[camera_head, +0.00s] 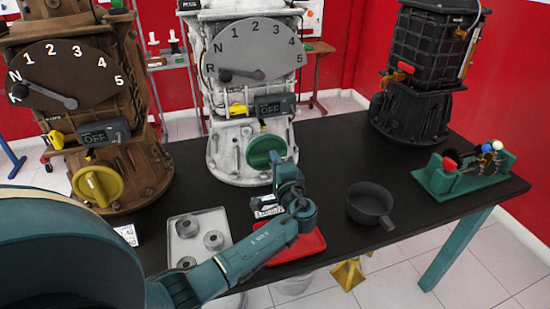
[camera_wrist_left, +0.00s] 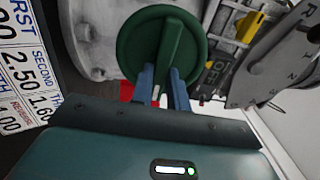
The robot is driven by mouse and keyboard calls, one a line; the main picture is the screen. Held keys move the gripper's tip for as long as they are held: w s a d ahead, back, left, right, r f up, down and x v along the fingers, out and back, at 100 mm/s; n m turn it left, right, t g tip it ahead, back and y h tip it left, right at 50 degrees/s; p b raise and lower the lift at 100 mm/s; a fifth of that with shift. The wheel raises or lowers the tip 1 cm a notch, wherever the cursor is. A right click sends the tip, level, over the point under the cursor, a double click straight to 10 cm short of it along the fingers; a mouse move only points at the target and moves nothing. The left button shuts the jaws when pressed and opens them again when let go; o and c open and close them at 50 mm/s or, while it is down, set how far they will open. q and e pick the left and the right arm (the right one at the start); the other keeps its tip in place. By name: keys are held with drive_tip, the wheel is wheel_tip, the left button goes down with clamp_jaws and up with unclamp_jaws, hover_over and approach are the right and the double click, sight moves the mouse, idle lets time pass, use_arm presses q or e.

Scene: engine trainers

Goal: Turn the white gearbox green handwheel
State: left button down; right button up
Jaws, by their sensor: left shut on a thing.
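The white gearbox (camera_head: 238,136) stands on the dark table, with a dial of gear letters and numbers on top. Its green handwheel (camera_head: 266,150) sits low on its front, below a dark box marked OFF. In the left wrist view the green handwheel (camera_wrist_left: 135,45) is a round disc with a raised bar across it. My left gripper (camera_head: 278,167) is at the front of the handwheel. In the left wrist view my left gripper's fingers (camera_wrist_left: 162,80) lie on either side of the bar's lower end, shut on it. My right gripper is not in view.
A brown gearbox (camera_head: 122,150) with a yellow handwheel stands left, a black one (camera_head: 420,75) at back right. A grey tray (camera_head: 182,255) of metal rings, a red tray (camera_head: 306,246), a dark pan (camera_head: 369,201) and a green holder (camera_head: 437,183) are on the table.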

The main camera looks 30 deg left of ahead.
use_arm(q)
drive_tip(key=shift+f+m+p, duration=0.1)
drive_tip(key=shift+m+p, duration=0.35)
drive_tip(key=shift+m, duration=0.75)
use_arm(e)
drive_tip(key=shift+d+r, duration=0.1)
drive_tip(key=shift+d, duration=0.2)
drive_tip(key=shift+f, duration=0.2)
use_arm(q)
drive_tip(key=c, duration=1.4)
unclamp_jaws()
drive_tip(key=shift+o, duration=0.2)
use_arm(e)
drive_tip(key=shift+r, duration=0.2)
use_arm(q)
drive_tip(key=b+v, duration=0.1)
drive_tip(key=v, duration=1.2)
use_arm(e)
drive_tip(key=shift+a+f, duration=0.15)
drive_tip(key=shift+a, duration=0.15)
